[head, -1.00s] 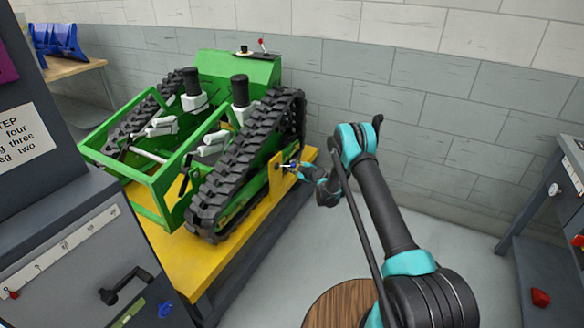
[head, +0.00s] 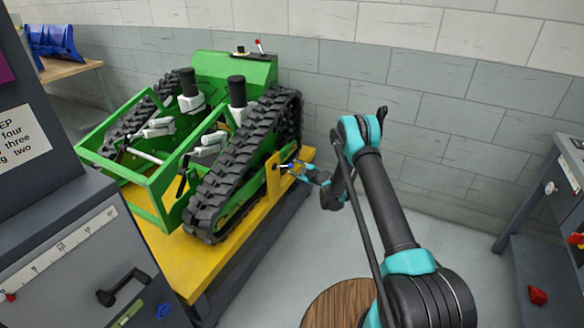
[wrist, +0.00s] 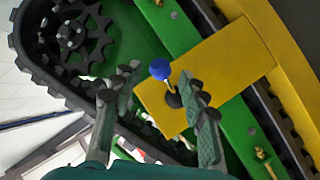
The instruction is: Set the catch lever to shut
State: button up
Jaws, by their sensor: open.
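The catch lever, a blue ball knob (wrist: 160,69) on a short stem, stands on a dark pivot (wrist: 173,98) fixed to a yellow plate (wrist: 229,62). In the head view the yellow plate (head: 272,178) is at the side of the tracked carrier's right track, with the blue knob (head: 289,166) small beside it. My gripper (wrist: 160,90) is open. In the wrist view its fingers are on either side of the lever, the right one close to the pivot. Whether either finger touches the lever I cannot tell. No shut marking is readable.
The green tracked carrier (head: 232,74) stands on a yellow-topped bench (head: 165,250). A small red-tipped lever (head: 258,43) is on its top. A grey cabinet (head: 65,235) with a crank is at the left front. Open floor lies right of the bench; another bench (head: 562,190) is at the right.

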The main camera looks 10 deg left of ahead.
jog(key=v, duration=0.7)
jog(key=shift+s+d, duration=0.25)
jog(key=shift+d, duration=0.05)
jog(key=shift+r, duration=0.1)
